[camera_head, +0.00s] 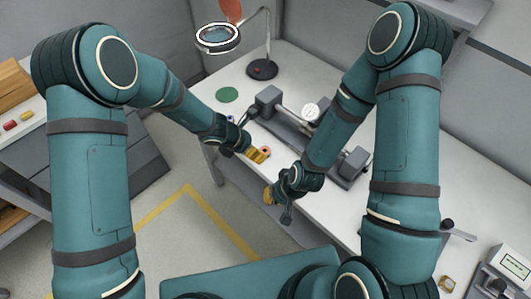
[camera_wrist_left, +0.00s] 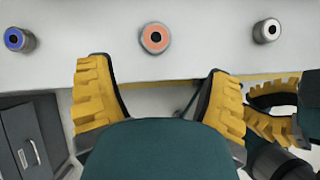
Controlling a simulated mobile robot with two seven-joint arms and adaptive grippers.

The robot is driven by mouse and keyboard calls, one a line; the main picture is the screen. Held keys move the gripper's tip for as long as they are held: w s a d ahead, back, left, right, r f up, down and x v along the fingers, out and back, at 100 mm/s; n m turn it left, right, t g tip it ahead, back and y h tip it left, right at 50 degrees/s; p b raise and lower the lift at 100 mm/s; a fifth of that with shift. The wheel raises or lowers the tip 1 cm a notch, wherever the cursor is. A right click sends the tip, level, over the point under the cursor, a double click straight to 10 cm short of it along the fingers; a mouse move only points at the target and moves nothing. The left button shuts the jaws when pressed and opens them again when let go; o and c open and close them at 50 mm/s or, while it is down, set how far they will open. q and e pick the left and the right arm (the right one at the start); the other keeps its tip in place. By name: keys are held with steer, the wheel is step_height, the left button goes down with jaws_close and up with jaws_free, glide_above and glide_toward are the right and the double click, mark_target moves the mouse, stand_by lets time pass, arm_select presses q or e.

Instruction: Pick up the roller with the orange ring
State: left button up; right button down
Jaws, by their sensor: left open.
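The roller with the orange ring (camera_wrist_left: 154,38) stands on the light tabletop, upper middle in the left wrist view. It is a short grey cylinder with an orange top and a dark centre. My left gripper (camera_wrist_left: 157,68) is open and empty, and the roller is just beyond the gap between its yellow fingertips, apart from both. In the head view my left gripper (camera_head: 257,155) is at the bench's front edge, with a small orange-topped piece (camera_head: 265,151) beside it. My right gripper (camera_head: 275,196) hangs lower, near the same edge; its finger gap is unclear.
A roller with a blue ring (camera_wrist_left: 15,40) stands left and one with a white ring (camera_wrist_left: 267,31) right. My right gripper's yellow fingers show close by, at lower right in the wrist view. A rail fixture with a dial gauge (camera_head: 311,112) and a magnifier lamp (camera_head: 217,38) stand behind.

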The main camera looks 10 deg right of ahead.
mark_target(264, 151)
arm_select(q)
steer(key=x, duration=0.3)
steer(key=shift+d+f, duration=0.1)
steer(key=shift+w+x, duration=0.2)
steer(key=shift+x, duration=1.1)
steer(key=shift+w+x, duration=0.2)
steer(key=shift+x, duration=1.1)
jaws_close()
